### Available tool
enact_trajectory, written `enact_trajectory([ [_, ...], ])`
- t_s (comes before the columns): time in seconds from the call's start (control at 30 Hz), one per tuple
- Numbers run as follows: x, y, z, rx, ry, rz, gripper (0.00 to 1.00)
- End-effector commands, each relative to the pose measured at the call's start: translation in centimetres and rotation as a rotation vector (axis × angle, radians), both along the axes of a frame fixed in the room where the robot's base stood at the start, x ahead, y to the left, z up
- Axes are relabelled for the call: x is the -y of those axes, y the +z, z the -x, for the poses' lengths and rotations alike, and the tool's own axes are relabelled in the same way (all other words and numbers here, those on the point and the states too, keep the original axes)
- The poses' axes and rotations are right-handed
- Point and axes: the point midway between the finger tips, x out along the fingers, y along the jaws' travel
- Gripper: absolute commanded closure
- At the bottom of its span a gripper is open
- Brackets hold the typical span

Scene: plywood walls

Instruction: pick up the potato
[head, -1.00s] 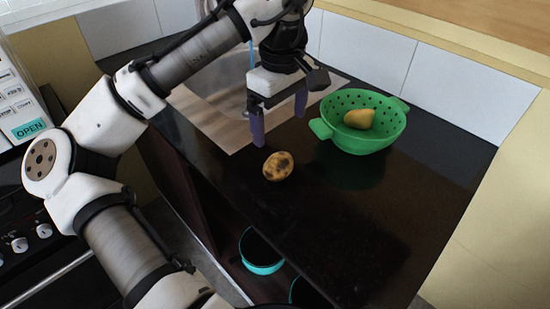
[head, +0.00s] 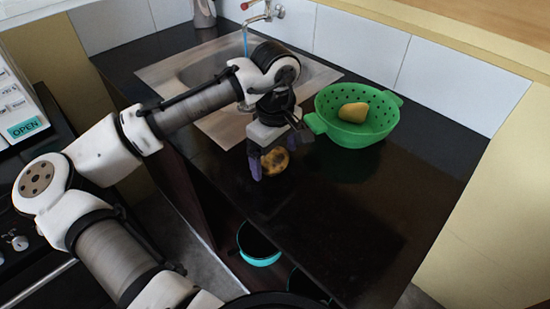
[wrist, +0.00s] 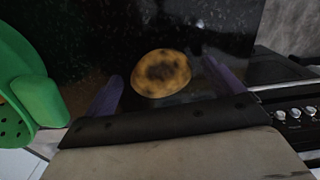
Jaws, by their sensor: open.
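The potato (head: 273,162) is yellowish with dark patches and lies on the black countertop near its front edge. My gripper (head: 273,170) is lowered over it, with its purple fingers pointing down. In the wrist view the potato (wrist: 161,73) shows between the two purple fingertips, a little beyond them, with gaps on both sides. My gripper (wrist: 167,85) is open and holds nothing.
A sink (head: 205,75) with a running tap is behind. Teal-rimmed bowls (head: 262,262) sit below the counter. The counter's front right is clear.

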Motion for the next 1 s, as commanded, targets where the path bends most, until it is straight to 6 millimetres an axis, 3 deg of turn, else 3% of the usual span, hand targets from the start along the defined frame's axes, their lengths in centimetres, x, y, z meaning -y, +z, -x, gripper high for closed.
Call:
enact_trajectory([
  [0.1,0.0,0.0,0.0,0.000,0.000,0.000,0.10],
  [0.47,0.0,0.0,0.0,0.000,0.001,0.000,0.57],
  [0.77,0.0,0.2,0.0,0.001,0.001,-0.001,0.58],
  [1.0,0.0,2.4,-0.1,0.002,0.002,0.001,0.58],
])
